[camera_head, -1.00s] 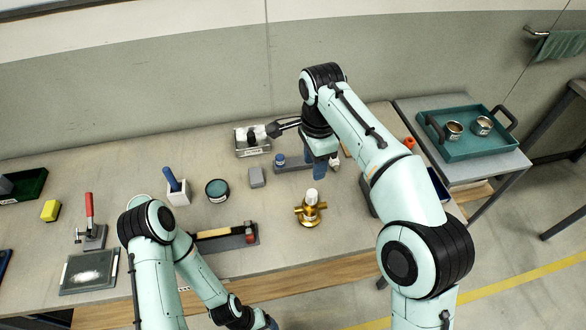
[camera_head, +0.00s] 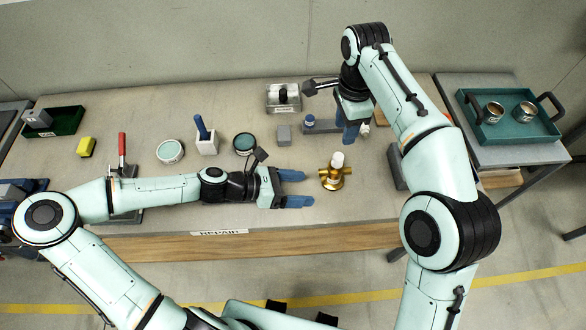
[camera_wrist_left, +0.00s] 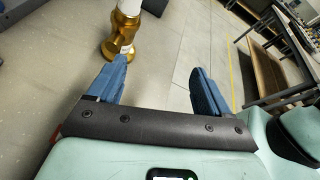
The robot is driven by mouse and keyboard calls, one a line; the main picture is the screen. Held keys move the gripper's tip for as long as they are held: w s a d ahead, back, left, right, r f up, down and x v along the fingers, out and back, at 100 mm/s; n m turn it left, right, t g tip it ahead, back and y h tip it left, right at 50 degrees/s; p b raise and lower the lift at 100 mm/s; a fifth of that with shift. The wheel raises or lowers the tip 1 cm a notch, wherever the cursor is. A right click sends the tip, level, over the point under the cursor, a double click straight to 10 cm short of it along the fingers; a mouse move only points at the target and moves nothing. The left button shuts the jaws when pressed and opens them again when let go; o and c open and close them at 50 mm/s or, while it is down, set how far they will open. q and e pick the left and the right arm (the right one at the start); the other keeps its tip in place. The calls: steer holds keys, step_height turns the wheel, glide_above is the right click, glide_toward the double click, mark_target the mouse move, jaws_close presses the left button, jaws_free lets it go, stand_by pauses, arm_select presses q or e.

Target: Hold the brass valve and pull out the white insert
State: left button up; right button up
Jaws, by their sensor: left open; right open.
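The brass valve (camera_head: 335,178) stands upright on the workbench in the head view, with the white insert (camera_head: 338,159) in its top. My left gripper (camera_head: 304,188) is open and empty just left of the valve, its blue fingers pointing at it without enclosing it. In the left wrist view the valve (camera_wrist_left: 123,40) shows beyond the left finger, with the white insert (camera_wrist_left: 130,6) cut by the top edge. My right gripper (camera_head: 352,130) points down behind and slightly right of the valve, apart from it; its fingers partly overlap in this view.
A round tin (camera_head: 244,144) and a white holder (camera_head: 207,146) are further left. A teal tray (camera_head: 510,131) with two tins is on the right side table.

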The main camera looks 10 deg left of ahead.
mark_target(330, 168)
arm_select(q)
steer(key=w+a+r+m+t+y, duration=0.1)
steer(key=w+a+t, duration=0.1)
steer(key=w, duration=0.2)
steer(key=x, duration=1.3)
steer(key=shift+f, duration=0.15)
steer(key=c, duration=1.3)
steer(key=shift+c, duration=0.2)
